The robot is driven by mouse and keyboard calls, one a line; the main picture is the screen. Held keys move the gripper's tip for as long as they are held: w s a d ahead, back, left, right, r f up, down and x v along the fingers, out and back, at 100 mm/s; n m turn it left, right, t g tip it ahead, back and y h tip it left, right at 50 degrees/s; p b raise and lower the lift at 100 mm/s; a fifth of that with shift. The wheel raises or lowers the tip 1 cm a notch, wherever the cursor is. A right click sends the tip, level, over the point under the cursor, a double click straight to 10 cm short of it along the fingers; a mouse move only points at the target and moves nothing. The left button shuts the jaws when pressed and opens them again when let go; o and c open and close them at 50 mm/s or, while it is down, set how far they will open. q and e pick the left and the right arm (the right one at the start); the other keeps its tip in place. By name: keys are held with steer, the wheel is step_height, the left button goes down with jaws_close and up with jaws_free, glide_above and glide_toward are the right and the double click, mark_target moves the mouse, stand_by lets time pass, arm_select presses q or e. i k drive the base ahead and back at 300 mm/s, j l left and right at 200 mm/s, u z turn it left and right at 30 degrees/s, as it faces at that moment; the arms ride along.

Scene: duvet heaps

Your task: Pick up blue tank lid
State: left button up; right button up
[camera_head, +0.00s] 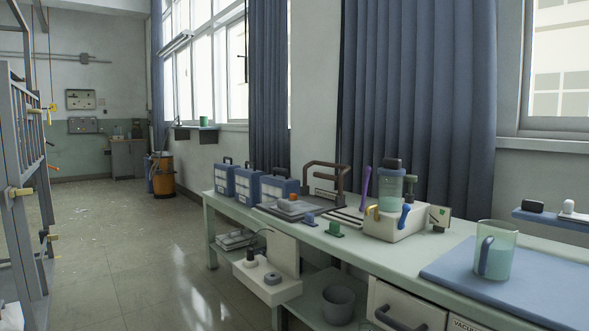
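A clear tank (390,188) with greenish content stands on a white unit (396,226) on the long bench. A dark blue-grey lid (391,163) sits on top of it. I cannot tell for sure which of these is the blue tank lid. Neither of my grippers shows in this view.
The pale green bench (465,238) runs along the wall. A clear pitcher (495,251) stands on a blue mat (530,285) at the right. A grey rack (25,170) is at the left; the floor (130,240) between is clear.

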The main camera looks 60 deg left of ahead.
mark_target(391, 167)
steer(key=u, duration=1.3)
steer(key=i+j+z, duration=0.1)
steer(key=j, duration=0.25)
